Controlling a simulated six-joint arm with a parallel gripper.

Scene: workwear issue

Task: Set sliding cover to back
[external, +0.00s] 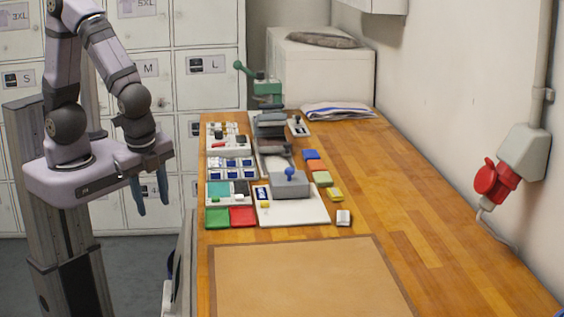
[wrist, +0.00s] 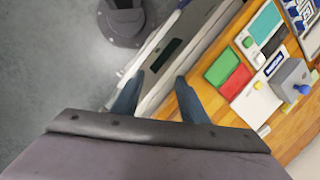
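A grey block with a blue ball knob (external: 289,185), which looks like the sliding cover, sits on a white base plate (external: 294,213). It covers the plate's far part, and the near part is bare. The grey cover also shows at the right of the wrist view (wrist: 288,78), with its knob toward the right edge. What lies under it is hidden. My gripper (external: 150,196) hangs left of the workbench, well away from the cover and pointing down. Its two blue fingers are apart with nothing between them, as the wrist view (wrist: 156,98) also shows.
Left of the cover are panels of switches and buttons, with green (external: 217,217) and red (external: 243,216) pads nearest. Several coloured blocks (external: 322,178) stand right of it. A green-handled press (external: 268,90) stands behind. A brown mat (external: 310,278) leaves the front bench clear.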

